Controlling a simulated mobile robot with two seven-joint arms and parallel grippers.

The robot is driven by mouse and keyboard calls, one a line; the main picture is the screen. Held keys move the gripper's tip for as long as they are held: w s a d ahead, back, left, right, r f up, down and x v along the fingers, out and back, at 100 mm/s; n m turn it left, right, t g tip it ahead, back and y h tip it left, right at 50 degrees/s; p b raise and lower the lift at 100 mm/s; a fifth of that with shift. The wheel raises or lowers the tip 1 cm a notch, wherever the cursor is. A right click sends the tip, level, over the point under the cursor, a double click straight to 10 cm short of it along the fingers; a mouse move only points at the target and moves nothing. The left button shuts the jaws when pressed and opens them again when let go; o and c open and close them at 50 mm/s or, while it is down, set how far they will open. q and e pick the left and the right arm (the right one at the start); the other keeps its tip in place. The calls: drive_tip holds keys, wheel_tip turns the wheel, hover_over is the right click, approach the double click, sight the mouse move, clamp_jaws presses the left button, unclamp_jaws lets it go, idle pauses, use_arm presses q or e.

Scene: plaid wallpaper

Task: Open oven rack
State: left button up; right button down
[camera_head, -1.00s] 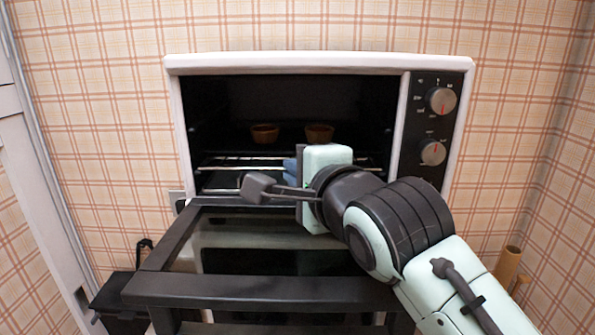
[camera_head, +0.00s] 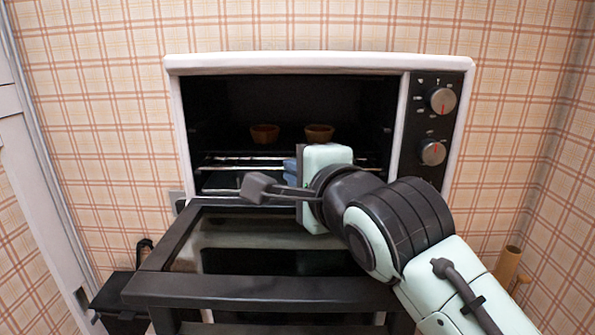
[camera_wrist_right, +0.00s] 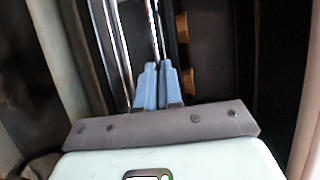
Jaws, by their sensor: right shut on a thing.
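The oven (camera_head: 315,62) stands against the wall with its dark glass door (camera_head: 260,292) folded down and open. The metal oven rack (camera_head: 235,168) is low inside the cavity, and its bars also show in the wrist view (camera_wrist_right: 117,45). My right gripper (camera_head: 290,170) reaches over the open door to the rack's front. In the wrist view its blue fingers (camera_wrist_right: 158,70) are shut on a rack bar. The head view partly hides this contact behind the gripper body. My left gripper is not in view.
Two small brown bowls, one left (camera_head: 264,133) and one right (camera_head: 319,132), are inside the oven behind the rack front. Two knobs (camera_head: 442,101) are on the right panel. A dark container (camera_head: 120,300) is at lower left. A tan cylinder (camera_head: 507,266) is at right.

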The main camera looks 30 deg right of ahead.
drive_tip(key=shift+s, duration=0.1)
use_arm(q)
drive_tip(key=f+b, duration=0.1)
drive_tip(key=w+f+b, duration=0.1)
drive_tip(key=b, duration=0.1)
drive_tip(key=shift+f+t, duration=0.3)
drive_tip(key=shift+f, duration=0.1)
use_arm(e)
drive_tip(key=s+a, duration=0.3)
drive_tip(key=s, duration=0.2)
drive_tip(key=s+a, duration=0.3)
drive_tip(key=s, duration=0.2)
drive_tip(key=s+a, duration=0.4)
drive_tip(key=s, duration=0.2)
drive_tip(key=c, duration=1.3)
unclamp_jaws()
drive_tip(key=shift+d, duration=0.1)
